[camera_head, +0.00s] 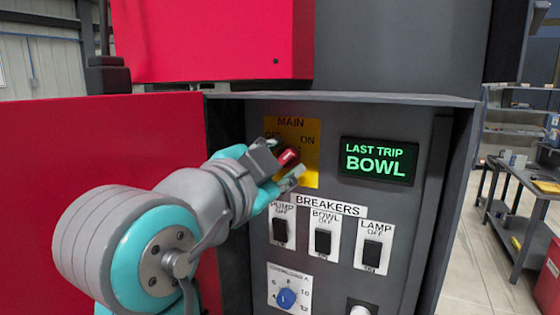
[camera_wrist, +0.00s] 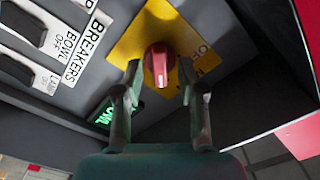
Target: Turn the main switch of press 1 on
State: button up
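The main switch is a red knob (camera_head: 289,157) on a yellow plate (camera_head: 311,170) marked MAIN, with ON at the plate's upper right and the OFF label partly hidden by my gripper. My gripper (camera_head: 283,164) is at the knob, coming from the lower left. In the wrist view the red knob (camera_wrist: 159,62) stands in front of the yellow plate (camera_wrist: 130,45). My gripper (camera_wrist: 160,82) is open there, one finger on each side of the knob, with visible gaps. I cannot tell exactly which mark the knob points at.
Below are the pump breaker (camera_head: 280,230), bowl breaker (camera_head: 323,242) and lamp breaker (camera_head: 371,253), and a blue overload dial (camera_head: 286,298). A display (camera_head: 378,161) reads LAST TRIP BOWL. The cabinet's side walls and top edge (camera_head: 340,99) frame the panel. A red panel (camera_head: 110,150) is at left.

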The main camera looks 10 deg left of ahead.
jog(key=v, duration=1.2)
